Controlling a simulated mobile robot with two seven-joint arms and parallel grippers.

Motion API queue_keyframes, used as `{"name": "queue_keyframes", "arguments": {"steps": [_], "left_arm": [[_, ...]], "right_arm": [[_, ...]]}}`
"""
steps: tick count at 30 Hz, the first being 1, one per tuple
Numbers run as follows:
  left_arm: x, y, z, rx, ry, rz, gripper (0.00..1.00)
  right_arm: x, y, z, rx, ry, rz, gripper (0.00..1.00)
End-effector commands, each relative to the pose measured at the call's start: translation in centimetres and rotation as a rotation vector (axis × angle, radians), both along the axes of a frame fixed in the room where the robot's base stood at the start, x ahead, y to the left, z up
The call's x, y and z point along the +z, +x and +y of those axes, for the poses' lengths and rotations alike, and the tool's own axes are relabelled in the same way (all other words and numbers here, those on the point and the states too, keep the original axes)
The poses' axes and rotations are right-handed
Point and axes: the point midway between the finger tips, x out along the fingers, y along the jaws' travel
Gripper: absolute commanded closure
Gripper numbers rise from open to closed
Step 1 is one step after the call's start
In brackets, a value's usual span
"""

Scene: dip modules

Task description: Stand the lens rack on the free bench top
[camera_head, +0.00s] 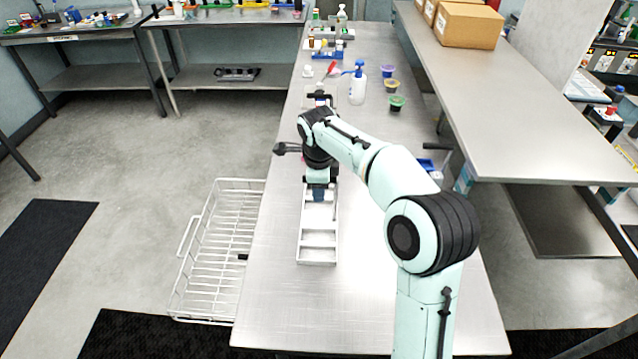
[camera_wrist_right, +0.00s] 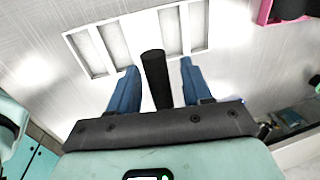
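A long white rack with dividers (camera_head: 318,233), which I take for the lens rack, is over the near bench top; the head view does not clearly show whether it touches it. It also shows beyond my fingers in the wrist view (camera_wrist_right: 97,50). My right gripper (camera_head: 319,194) is at the rack's far part, pointing down, and my arm hides what lies behind. In the wrist view its blue fingers (camera_wrist_right: 160,66) are apart. A black bar (camera_wrist_right: 153,88) stands between them with a gap on each side; I cannot tell whether it belongs to the rack. My left gripper is out of view.
A white wire basket (camera_head: 215,255) is along the bench's left side. The bench top (camera_head: 275,300) is bare around the rack's near end. A spray bottle (camera_head: 357,84) and small cups (camera_head: 396,103) stand farther back. A raised shelf (camera_head: 520,100) with cardboard boxes (camera_head: 468,25) is on the right.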

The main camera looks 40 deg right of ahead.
Motion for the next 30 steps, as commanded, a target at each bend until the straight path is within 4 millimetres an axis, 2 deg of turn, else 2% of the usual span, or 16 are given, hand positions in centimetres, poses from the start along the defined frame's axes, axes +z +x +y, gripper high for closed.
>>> {"name": "queue_keyframes", "arguments": {"steps": [7,11,24,30], "left_arm": [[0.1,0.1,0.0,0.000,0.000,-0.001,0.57],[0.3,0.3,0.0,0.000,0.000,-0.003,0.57],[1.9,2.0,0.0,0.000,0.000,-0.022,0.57],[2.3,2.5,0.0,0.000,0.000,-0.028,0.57]], "right_arm": [[0.2,0.0,0.0,0.000,0.000,0.000,0.51],[1.2,0.0,0.1,0.000,0.000,-0.004,0.51],[9.9,-1.3,1.2,0.001,-0.001,-0.006,0.51],[11.9,-1.7,1.5,0.000,0.000,-0.003,0.51]]}}
